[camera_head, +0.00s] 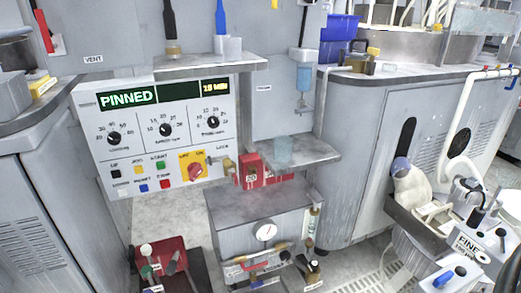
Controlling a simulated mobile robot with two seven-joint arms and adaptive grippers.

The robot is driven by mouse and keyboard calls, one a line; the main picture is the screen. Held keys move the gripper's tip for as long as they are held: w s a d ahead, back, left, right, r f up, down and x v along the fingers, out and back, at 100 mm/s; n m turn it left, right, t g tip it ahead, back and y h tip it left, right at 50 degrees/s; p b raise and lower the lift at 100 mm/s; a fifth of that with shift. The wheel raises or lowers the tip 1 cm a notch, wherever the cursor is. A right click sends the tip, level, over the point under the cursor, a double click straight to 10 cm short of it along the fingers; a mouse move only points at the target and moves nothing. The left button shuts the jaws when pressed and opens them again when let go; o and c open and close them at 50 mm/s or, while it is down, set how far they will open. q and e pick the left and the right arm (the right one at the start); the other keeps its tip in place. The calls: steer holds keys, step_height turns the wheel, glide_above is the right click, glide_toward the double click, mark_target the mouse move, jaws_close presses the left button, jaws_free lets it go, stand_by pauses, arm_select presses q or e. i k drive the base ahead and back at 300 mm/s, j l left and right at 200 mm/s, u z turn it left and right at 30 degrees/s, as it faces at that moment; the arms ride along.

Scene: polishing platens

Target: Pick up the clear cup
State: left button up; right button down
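A clear, slightly bluish cup (283,150) stands upright on a small grey metal shelf (315,151) right of the control panel. A red box-like fitting (256,170) sits just left of the cup, close to it. Neither of my grippers shows in the head view.
The control panel (150,128) with dials and buttons is left of the shelf. A dispenser with blue liquid (303,78) hangs above and right of the cup. A grey box with a gauge (262,233) stands below. The shelf's right part is bare.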

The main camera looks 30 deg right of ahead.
mark_target(283, 149)
steer(key=i+j+z, duration=0.15)
steer(key=j+z, duration=0.15)
steer(key=z, duration=0.2)
steer(key=i+j+z, duration=0.1)
steer(key=j+z, duration=0.25)
steer(key=z, duration=0.15)
